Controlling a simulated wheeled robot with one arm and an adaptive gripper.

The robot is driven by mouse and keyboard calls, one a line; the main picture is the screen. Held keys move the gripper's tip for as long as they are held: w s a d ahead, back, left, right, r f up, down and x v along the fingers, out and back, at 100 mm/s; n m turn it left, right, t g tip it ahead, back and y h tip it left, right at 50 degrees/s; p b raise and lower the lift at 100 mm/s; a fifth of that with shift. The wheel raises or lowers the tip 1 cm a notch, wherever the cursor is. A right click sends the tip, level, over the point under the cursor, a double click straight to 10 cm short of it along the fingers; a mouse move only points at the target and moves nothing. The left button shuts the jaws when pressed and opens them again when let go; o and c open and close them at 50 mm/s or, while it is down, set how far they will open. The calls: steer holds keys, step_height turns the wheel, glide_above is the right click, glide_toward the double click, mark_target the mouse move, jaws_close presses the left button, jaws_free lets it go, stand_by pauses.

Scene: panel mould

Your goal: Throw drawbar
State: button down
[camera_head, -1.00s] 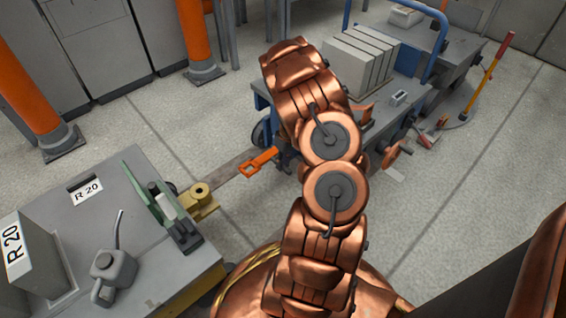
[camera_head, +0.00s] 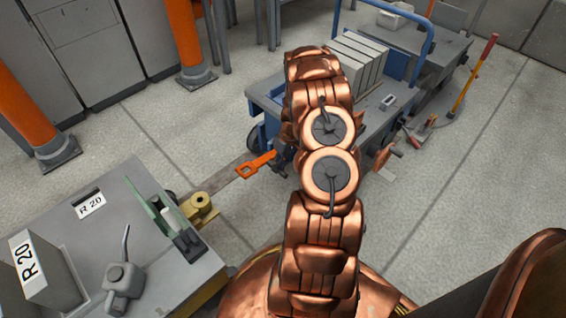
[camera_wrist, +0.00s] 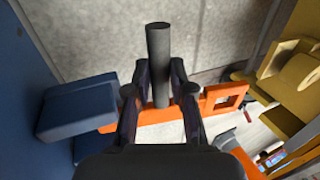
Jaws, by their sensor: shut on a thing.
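The orange drawbar (camera_head: 257,165) reaches from the blue cart toward the yellow coupling (camera_head: 200,208) on the grey R 20 block, with a visible gap between them. In the wrist view, the orange bar (camera_wrist: 150,117) crosses behind my fingers and ends at the right in a square loop (camera_wrist: 228,97). My gripper (camera_wrist: 160,98) is shut on a dark upright round bar (camera_wrist: 159,55) in front of the orange bar. How the two join is hidden. The yellow coupling (camera_wrist: 290,72) is right of the loop.
The blue cart (camera_head: 262,93) carries several grey slabs (camera_head: 357,62). The R 20 block (camera_head: 135,190) stands at the lower left with a grey oil can (camera_head: 123,283) on it. Orange posts (camera_head: 190,40) stand behind. Open floor (camera_head: 440,185) lies at the right.

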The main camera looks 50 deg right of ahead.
steer(key=shift+w+d+r+y+p, duration=0.1)
steer(key=shift+r+y+p, duration=0.3)
steer(key=shift+y, duration=0.15)
steer(key=shift+w+d+r+y+p, duration=0.1)
steer(key=shift+r+y+p, duration=0.2)
steer(key=shift+y, duration=0.25)
steer(key=shift+s+d+y, duration=0.1)
steer(key=shift+s+y, duration=0.15)
steer(key=shift+y, duration=0.05)
steer(key=shift+s, duration=0.1)
steer(key=c, duration=1)
jaws_free()
steer(key=shift+d, duration=0.15)
steer(key=shift+v, duration=3.75)
steer(key=shift+r, duration=0.1)
